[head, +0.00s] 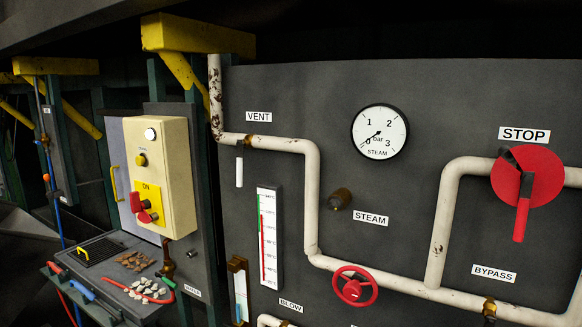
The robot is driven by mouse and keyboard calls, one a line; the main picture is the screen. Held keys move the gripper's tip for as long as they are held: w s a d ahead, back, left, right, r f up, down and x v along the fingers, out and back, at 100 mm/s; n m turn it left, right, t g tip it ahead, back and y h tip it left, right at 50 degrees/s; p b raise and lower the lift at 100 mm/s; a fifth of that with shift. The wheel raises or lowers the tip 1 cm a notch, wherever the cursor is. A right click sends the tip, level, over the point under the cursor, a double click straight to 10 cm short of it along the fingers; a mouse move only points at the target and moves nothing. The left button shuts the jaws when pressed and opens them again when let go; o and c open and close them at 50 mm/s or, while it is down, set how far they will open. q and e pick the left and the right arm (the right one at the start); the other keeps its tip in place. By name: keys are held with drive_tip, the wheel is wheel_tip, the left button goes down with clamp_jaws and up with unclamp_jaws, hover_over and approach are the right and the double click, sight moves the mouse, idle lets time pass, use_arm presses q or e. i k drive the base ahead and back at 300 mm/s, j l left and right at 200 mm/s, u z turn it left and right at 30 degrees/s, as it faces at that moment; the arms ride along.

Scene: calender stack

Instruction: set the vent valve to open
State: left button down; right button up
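The vent valve (248,142) is a small brass fitting on the cream pipe, below the VENT label (259,117). Its white lever (239,172) hangs straight down from a dark upper part, crosswise to the nearly level pipe (285,145) there. The lever stands clear of the things around it. Neither of my grippers is in view.
The STOP valve (534,168) with a red disc and lever is at right. A red handwheel (353,286) is below, and a steam gauge (380,131) above. A cream switch box (178,190) and a cluttered shelf (110,300) are at left.

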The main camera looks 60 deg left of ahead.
sight(240, 144)
drive_tip(key=u, duration=2.3)
